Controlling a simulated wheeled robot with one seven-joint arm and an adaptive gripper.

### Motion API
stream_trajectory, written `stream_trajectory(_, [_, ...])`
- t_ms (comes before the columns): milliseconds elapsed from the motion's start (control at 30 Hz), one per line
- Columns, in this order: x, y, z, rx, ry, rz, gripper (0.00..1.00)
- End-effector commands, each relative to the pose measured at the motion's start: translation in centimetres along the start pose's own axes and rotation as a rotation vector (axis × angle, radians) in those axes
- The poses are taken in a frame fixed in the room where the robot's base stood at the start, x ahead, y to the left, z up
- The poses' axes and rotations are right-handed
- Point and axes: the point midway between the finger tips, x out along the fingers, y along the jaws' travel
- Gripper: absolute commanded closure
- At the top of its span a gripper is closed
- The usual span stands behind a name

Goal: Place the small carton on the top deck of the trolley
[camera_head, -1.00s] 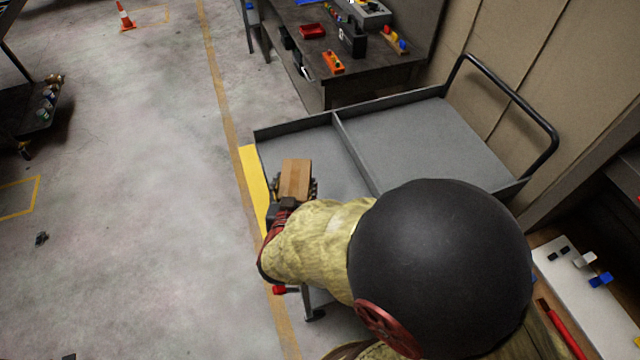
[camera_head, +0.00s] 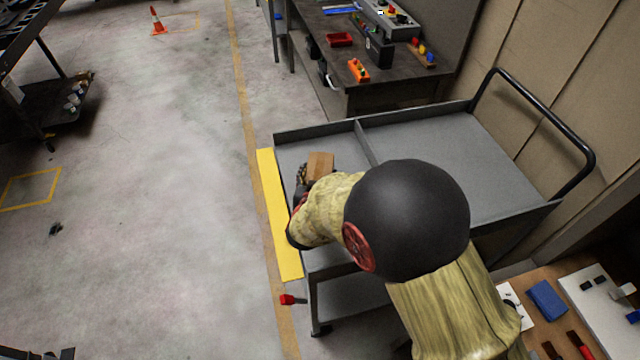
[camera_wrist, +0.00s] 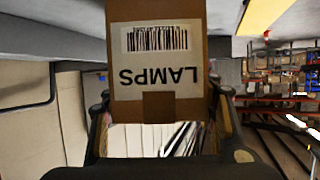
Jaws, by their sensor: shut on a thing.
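The small carton (camera_head: 320,166) is brown cardboard and shows over the left part of the trolley's top deck. In the wrist view the carton (camera_wrist: 157,60) fills the upper middle, with a white label reading LAMPS and a barcode, upside down. My gripper (camera_head: 304,178) is shut on the carton, and its fingers (camera_wrist: 160,125) show on both sides of it. The trolley's grey top deck (camera_head: 455,150) has a raised rim and a divider. I cannot tell whether the carton touches the deck. My arm hides part of the deck.
The trolley has a black push handle (camera_head: 560,110) at the right and a yellow strip (camera_head: 278,215) along its left edge. A workbench (camera_head: 370,85) with trays and parts stands behind it. Another bench (camera_head: 545,310) is at the lower right. The right deck section is largely bare.

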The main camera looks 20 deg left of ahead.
Motion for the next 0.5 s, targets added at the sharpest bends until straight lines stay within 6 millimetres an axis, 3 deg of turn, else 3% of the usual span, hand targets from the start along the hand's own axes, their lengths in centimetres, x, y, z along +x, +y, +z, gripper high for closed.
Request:
stream_trajectory(167, [1.0, 0.1, 0.4, 0.002, 0.003, 0.0, 0.85])
stream_trajectory(367, [2.4, 0.1, 3.1, 0.0, 0.0, 0.0, 0.85])
stream_trajectory(500, [2.5, 0.0, 3.4, 0.001, 0.002, -0.001, 0.85])
